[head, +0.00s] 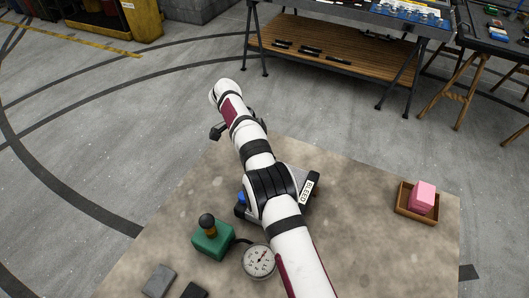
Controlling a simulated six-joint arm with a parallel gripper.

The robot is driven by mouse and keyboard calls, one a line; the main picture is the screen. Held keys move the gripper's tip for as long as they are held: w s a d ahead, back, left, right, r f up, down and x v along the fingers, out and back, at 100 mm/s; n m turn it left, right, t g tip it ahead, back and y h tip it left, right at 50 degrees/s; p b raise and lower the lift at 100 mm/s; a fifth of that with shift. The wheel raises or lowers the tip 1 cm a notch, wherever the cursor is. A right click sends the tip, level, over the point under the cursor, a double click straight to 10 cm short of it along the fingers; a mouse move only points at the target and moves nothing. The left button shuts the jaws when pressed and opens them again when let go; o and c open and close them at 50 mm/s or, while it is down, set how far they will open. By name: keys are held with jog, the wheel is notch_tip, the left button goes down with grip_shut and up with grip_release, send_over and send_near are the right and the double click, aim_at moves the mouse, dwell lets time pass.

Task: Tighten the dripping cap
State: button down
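A grey block with a white "BLEED" label (307,192) sits on the speckled bench top, mostly hidden under my white arm. A small blue part (241,198) shows at its left edge; I cannot tell whether it is a cap. No dripping cap or drops can be made out. My arm reaches over the block toward the far left, past the bench's far edge. A dark part at its far end, seemingly my gripper (217,132), is partly hidden by the arm. It is apart from the block, and its fingers are too small to judge.
A green box (212,242) with a dark knob and a round gauge (258,261) stand left of my arm. Two dark blocks, one grey (159,281), lie at the near left. A brown tray (402,206) holds a pink block (424,196) at right. Bench between is clear.

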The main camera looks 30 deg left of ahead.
dwell(0.4)
jog(key=c, duration=0.5)
grip_release()
jog(key=shift+c, duration=0.2)
notch_tip(320, 180, up, 4)
jog(key=shift+r, duration=0.2)
jog(key=w+d+r, duration=0.1)
jog(key=d+r, duration=0.5)
jog(key=d, duration=0.5)
jog(key=shift+d+r, duration=0.3)
jog(key=shift+w, duration=0.1)
